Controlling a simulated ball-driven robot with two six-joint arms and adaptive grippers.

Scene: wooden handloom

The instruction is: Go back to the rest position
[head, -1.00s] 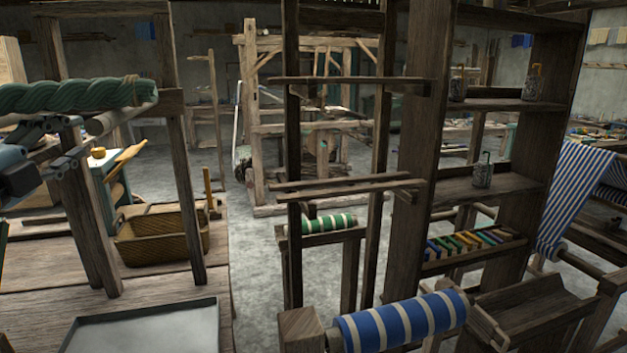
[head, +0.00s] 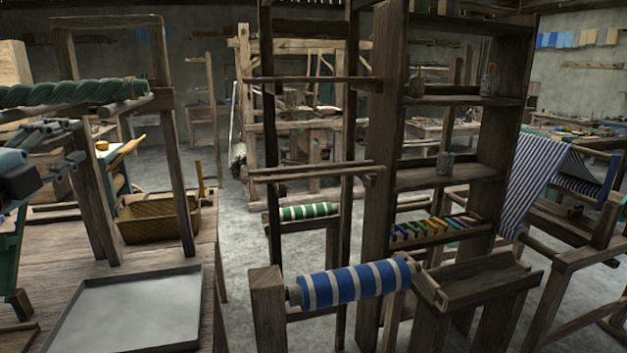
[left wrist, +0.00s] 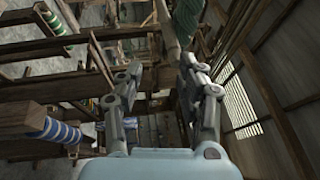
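My left gripper (head: 80,142) is at the left edge of the head view, in front of the wooden frame that carries a green twisted skein (head: 70,93). Its two grey fingers stand apart with nothing between them. In the left wrist view the same gripper (left wrist: 160,65) shows its fingers spread, with a clear gap and no object held. Beams and the slatted wall lie beyond the fingers there. My right gripper is in neither view.
A grey tray (head: 130,312) and a woven basket (head: 150,222) rest on the wooden bench at left. A post with a blue striped roll (head: 350,284) and shelves (head: 450,178) stand right of it. Open floor (head: 232,222) shows between them.

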